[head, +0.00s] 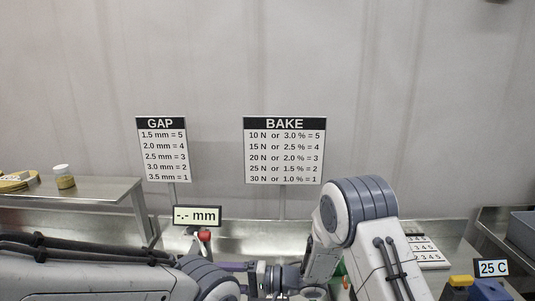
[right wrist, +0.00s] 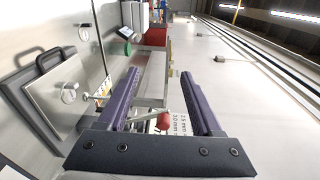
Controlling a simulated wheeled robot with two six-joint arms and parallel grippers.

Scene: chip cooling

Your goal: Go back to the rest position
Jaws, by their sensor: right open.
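My right arm comes in from the lower right in the head view, bends over and points left. Its gripper (head: 235,267) shows there as a purple finger low in the middle, partly hidden by my left arm. In the right wrist view the two purple fingers of my right gripper (right wrist: 163,75) stand wide apart with nothing held between them. A red knob (right wrist: 163,121) on a lever shows beyond the gap; in the head view a red knob (head: 204,236) stands below the mm display. My left arm crosses the lower left, and its gripper is not in view.
The mm display (head: 197,215) reads "-.- mm". GAP (head: 160,150) and BAKE (head: 284,150) signs stand behind. A steel shelf (head: 100,188) with a small jar (head: 64,177) is at left. A 25 C display (head: 493,268) and a grey bin (head: 522,230) are at right.

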